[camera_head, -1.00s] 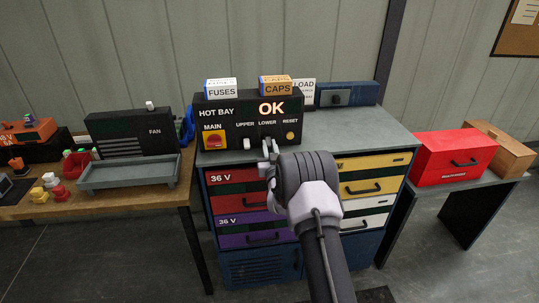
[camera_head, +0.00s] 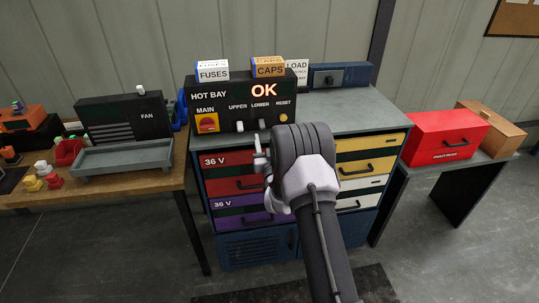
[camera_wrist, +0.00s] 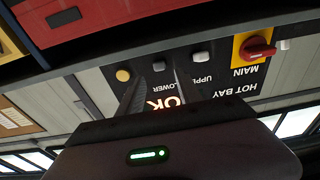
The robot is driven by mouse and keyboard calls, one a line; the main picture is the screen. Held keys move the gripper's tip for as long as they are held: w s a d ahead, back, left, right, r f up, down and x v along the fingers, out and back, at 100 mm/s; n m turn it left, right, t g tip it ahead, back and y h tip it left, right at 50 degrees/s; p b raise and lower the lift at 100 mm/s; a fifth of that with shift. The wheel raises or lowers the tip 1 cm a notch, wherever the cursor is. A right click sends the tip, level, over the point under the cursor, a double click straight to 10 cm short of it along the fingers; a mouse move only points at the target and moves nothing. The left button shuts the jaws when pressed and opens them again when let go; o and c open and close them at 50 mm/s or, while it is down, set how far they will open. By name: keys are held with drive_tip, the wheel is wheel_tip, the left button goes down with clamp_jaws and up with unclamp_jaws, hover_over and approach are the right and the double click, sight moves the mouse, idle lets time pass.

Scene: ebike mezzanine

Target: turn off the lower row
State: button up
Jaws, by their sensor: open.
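The black HOT BAY panel (camera_head: 218,119) stands on the cabinet top, its display reading OK. My gripper (camera_head: 260,150) is open and empty, just below and in front of the LOWER switch. In the wrist view the panel is upside down, and the LOWER switch (camera_wrist: 159,66) shows between the dark fingers, apparently apart from them. I cannot tell which way either switch is set.
FUSES (camera_head: 212,71) and CAPS (camera_head: 268,67) boxes sit on top of the panel. The drawer cabinet (camera_head: 345,115) is below, its top clear at the right. A workbench with a grey tray (camera_head: 125,157) stands left; a red toolbox (camera_head: 447,137) stands right.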

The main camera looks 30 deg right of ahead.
drive_tip(key=v, duration=1.1)
drive_tip(key=shift+s, duration=0.25)
wheel_tip(320, 180, up, 8)
drive_tip(key=w+m+g+b, duration=0.1)
drive_tip(key=m+g+b, duration=0.1)
drive_tip(key=m+g, duration=0.1)
drive_tip(key=s+a+r+g+y, duration=0.25)
drive_tip(key=s+a+r, duration=0.25)
drive_tip(key=s+a, duration=0.25)
drive_tip(key=s+a+g+y, duration=0.1)
drive_tip(key=s+a, duration=0.3)
drive_tip(key=s, duration=0.5)
drive_tip(key=s+a+f+n+g+y+b, duration=0.1)
drive_tip(key=s+a+g, duration=0.3)
drive_tip(key=s, duration=0.5)
drive_tip(key=s+a+g+y+b, duration=0.1)
drive_tip(key=s+a+g+y, duration=0.1)
drive_tip(key=s+a, duration=0.3)
drive_tip(key=s+y, duration=0.1)
drive_tip(key=s, duration=0.2)
drive_tip(key=shift+s+a+n, duration=0.25)
drive_tip(key=shift+s+n, duration=0.15)
